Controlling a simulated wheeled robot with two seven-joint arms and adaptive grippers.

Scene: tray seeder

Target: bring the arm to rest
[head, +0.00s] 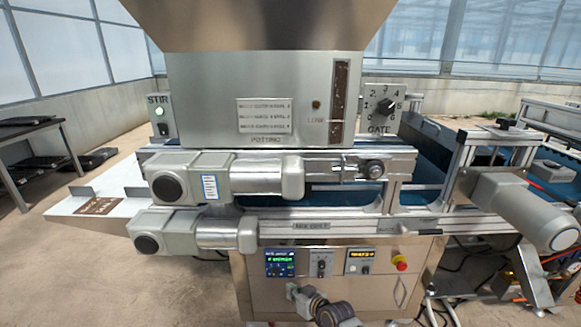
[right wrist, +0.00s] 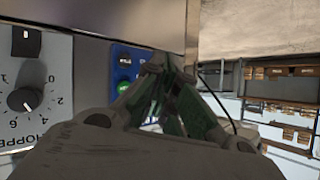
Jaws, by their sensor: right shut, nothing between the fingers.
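My right gripper (head: 293,290) shows low in the head view, in front of the cabinet's lower front, below the control panels. Its wrist is dark, coming in from the bottom edge. In the right wrist view the gripper's fingers (right wrist: 160,75) are together and empty, with dark green pads. They appear apart from the panel. My left gripper is not in view.
The cabinet carries a blue panel (head: 280,263), a dial (head: 320,263) and a red stop button (head: 400,263). The wrist view shows a HOPPER dial (right wrist: 25,98) and blue panel (right wrist: 125,58) close by. A motor (head: 525,212) juts out at right.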

